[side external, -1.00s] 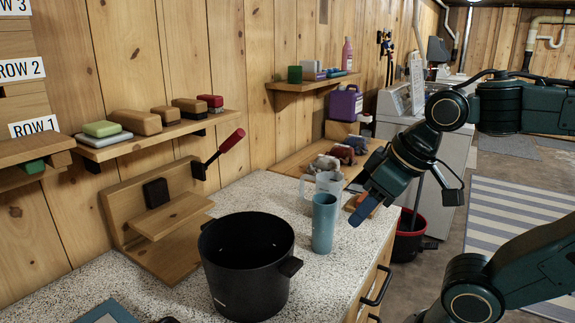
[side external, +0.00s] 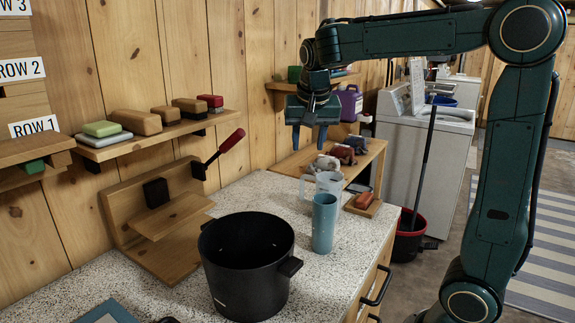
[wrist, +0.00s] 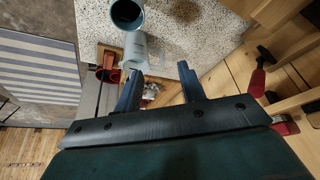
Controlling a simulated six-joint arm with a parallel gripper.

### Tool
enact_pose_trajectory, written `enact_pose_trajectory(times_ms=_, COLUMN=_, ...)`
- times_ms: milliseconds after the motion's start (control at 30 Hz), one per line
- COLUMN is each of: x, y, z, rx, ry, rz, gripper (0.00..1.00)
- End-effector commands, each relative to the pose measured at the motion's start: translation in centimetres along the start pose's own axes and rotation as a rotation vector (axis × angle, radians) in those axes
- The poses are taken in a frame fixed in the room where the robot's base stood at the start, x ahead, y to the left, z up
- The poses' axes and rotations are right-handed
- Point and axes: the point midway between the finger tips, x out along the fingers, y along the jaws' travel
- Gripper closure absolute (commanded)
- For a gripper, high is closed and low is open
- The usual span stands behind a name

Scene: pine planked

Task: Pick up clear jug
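The clear jug (side external: 329,181) stands upright on the speckled counter, partly hidden by a blue tumbler (side external: 324,222) in front of it. In the wrist view the jug (wrist: 137,46) shows as a pale, see-through vessel above the left finger, with the tumbler (wrist: 126,12) beyond it. My gripper (side external: 309,138) points down, open and empty, above and behind the jug towards the wall. In the wrist view my gripper's fingers (wrist: 160,73) are spread apart with nothing between them.
A black pot (side external: 246,262) stands at the counter's front. A wooden board (side external: 361,205) with a reddish block lies right of the tumbler. Dark and pale lumpy items sit on a wooden surface (side external: 296,163) behind. A wall shelf (side external: 160,135) and red-handled tool (side external: 231,140) are at left.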

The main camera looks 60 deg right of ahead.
Motion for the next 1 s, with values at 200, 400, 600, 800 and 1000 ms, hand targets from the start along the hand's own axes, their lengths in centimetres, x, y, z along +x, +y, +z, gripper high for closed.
enact_pose_trajectory(times_ms=200, x=3.2, y=-1.3, z=-4.0, rx=0.194, ry=-0.009, rz=0.087, gripper=0.60)
enact_pose_trajectory(times_ms=400, x=6.6, y=-2.0, z=-7.1, rx=0.371, ry=-0.009, rz=0.163, gripper=0.60)
enact_pose_trajectory(times_ms=600, x=10.5, y=-2.4, z=-9.5, rx=0.548, ry=-0.004, rz=0.239, gripper=0.60)
enact_pose_trajectory(times_ms=800, x=13.5, y=-2.5, z=-10.8, rx=0.682, ry=0.002, rz=0.293, gripper=0.60)
enact_pose_trajectory(times_ms=1000, x=14.8, y=-2.4, z=-11.2, rx=0.738, ry=0.007, rz=0.315, gripper=0.60)
